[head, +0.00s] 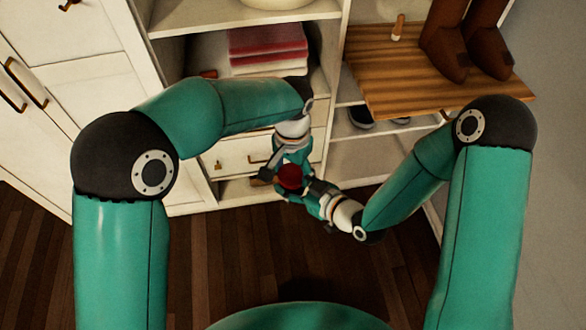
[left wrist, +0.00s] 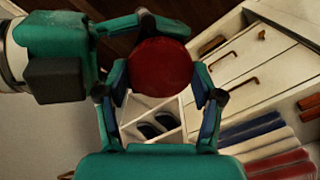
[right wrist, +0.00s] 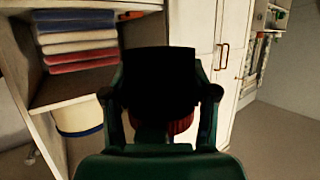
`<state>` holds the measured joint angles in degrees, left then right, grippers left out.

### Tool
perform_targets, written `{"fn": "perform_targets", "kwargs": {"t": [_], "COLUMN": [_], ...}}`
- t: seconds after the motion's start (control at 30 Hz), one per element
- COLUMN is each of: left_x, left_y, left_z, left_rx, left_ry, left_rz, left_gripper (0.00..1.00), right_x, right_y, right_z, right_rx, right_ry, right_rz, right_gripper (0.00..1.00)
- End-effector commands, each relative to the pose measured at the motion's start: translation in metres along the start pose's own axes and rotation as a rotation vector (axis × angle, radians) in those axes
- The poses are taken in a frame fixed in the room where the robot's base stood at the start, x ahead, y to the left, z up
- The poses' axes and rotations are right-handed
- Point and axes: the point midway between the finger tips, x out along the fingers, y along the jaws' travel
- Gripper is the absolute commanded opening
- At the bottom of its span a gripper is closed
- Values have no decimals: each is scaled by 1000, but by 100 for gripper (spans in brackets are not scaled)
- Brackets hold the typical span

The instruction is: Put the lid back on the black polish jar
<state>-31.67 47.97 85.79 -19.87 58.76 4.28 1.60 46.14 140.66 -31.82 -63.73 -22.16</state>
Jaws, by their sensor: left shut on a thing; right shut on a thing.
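The red lid (head: 290,177) shows as a dark red disc in the head view, low in front of the cabinet. My left gripper (head: 286,170) is shut on it; the left wrist view shows the round lid (left wrist: 160,65) between the fingers. The black polish jar (right wrist: 158,85) stands out dark in the right wrist view, between the fingers of my right gripper (right wrist: 160,100), which is shut on it. A strip of the red lid (right wrist: 180,127) shows at the jar's end there. Whether lid and jar touch is hidden. The lid and grippers cover the jar in the head view.
The white cabinet (head: 250,157) with drawers stands just behind the grippers. Folded towels (head: 267,48) lie on its shelf. Brown boots (head: 447,50) stand on a wooden bench top (head: 400,85) at right, with shoes (head: 361,118) below. The dark floor is clear.

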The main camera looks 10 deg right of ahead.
Motion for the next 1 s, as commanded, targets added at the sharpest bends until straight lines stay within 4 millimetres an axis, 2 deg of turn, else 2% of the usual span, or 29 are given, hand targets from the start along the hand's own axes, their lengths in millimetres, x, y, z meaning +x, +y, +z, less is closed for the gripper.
{"fn": "perform_targets", "kwargs": {"t": [0.07,0.1,0.23,0.53,0.67,0.77,1.0], "left_x": [0,0,0,-1,-8,-21,-68], "left_y": [-1,-1,-1,0,0,0,-1], "left_z": [0,0,0,0,-1,-1,-2], "left_rx": [-2,-2,-3,-4,-4,-4,-5], "left_ry": [0,0,0,0,3,4,6], "left_rz": [-1,-1,-1,0,-1,-1,-1], "left_gripper": [25,73,95,96,96,96,96], "right_x": [0,0,0,0,0,0,0], "right_y": [0,0,0,0,0,0,0], "right_z": [0,0,0,0,0,0,0], "right_rx": [0,0,0,0,0,0,0], "right_ry": [1,1,1,1,1,1,1], "right_rz": [1,1,1,1,1,0,0], "right_gripper": [0,0,0,0,0,0,0]}}
